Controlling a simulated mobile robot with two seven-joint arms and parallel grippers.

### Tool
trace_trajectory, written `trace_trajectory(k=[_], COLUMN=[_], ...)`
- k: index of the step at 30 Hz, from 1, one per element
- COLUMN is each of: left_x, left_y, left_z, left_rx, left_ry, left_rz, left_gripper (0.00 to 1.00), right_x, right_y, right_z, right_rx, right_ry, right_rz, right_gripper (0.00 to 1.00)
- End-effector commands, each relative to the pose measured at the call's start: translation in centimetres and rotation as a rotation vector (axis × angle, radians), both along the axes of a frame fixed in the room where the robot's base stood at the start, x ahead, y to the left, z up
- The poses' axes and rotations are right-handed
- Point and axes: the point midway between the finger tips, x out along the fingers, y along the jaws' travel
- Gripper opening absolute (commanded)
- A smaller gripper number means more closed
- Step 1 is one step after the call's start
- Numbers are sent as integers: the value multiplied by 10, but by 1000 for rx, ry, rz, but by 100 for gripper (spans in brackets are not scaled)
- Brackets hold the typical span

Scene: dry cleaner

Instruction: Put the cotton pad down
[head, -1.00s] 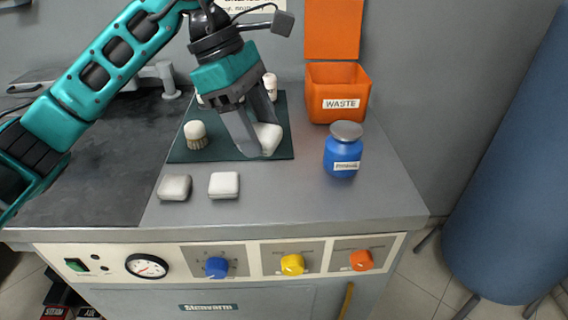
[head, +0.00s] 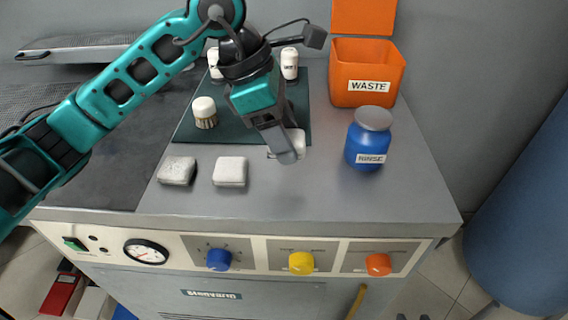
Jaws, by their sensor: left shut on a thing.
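My left gripper (head: 285,150) is shut on a white cotton pad (head: 299,140), which is partly hidden behind the fingers. Two more pads lie on the grey counter in front of the mat: a greyish one (head: 177,171) and a white one (head: 230,171). My right gripper is not in view.
A brush with a white top (head: 205,111) and white bottles (head: 289,63) stand on the mat. A blue rinse jar (head: 368,140) and an orange waste bin (head: 366,72) stand to the right. The counter's front right is clear.

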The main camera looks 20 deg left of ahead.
Motion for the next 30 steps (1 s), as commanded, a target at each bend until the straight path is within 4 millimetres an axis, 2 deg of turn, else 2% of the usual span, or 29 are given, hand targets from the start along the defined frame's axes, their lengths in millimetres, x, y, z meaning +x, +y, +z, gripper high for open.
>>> trace_trajectory(k=[2, 8, 15, 27, 28, 30], left_x=[-1, 0, 0, 0, 0, 0], left_y=[0, 0, 0, 0, 0, 0], left_z=[-13, -26, -60, -67, -66, -65], left_rx=[0, 1, 1, 1, 1, 0], left_ry=[2, 0, 2, -3, -3, -1], left_rz=[-1, 0, 1, -1, -1, -1], left_gripper=[30, 30, 30, 30, 60, 67], right_x=[2, 4, 4, 5, 5, 5], right_y=[1, 1, 1, 2, 3, 3], right_z=[2, 4, -2, -5, -3, -2], right_rx=[2, 0, -2, 1, 1, 2], right_ry=[-8, -12, -5, -7, -7, -8], right_rz=[1, 4, 8, 9, 10, 11], right_gripper=[38, 38, 38, 38, 38, 38])
